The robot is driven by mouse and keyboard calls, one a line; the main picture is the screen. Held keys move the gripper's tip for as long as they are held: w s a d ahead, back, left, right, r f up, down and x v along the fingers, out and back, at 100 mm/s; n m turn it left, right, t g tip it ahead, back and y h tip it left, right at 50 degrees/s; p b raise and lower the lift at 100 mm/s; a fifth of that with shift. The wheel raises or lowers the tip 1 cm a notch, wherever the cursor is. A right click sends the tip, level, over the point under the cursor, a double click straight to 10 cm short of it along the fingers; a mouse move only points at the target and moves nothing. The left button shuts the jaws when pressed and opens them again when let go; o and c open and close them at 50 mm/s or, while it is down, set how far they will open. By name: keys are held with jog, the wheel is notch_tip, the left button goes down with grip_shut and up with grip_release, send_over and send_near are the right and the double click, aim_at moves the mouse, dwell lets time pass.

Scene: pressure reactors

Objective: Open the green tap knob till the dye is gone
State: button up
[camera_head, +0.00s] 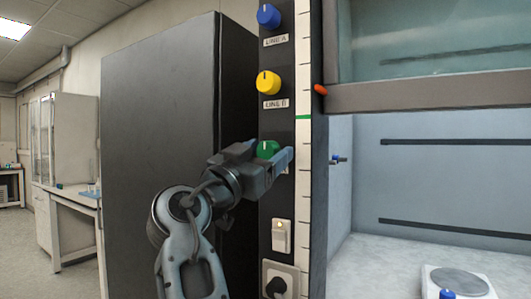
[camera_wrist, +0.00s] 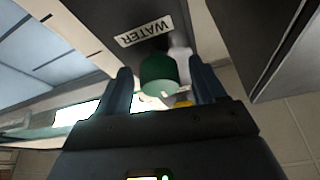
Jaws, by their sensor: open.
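The green tap knob (camera_head: 267,149) is on the dark vertical panel, below the yellow knob, and my gripper partly hides it in the head view. In the wrist view the green knob (camera_wrist: 160,75) stands between my two fingers, under a label reading WATER (camera_wrist: 145,29). My gripper (camera_head: 270,155) is at the knob with its fingers apart, one on each side. The wrist view shows a gap between the knob and the left finger; the right finger is closer, and I cannot tell if it touches. No dye can be made out.
Above are a yellow knob (camera_head: 268,82) labelled LINE B and a blue knob (camera_head: 268,16) labelled LINE A. Below are a lit switch (camera_head: 281,236) and a black rotary switch (camera_head: 277,287). A fume hood with a raised sash (camera_head: 430,93) and a hotplate (camera_head: 457,281) is at right.

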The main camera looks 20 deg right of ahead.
jog(key=c, duration=1)
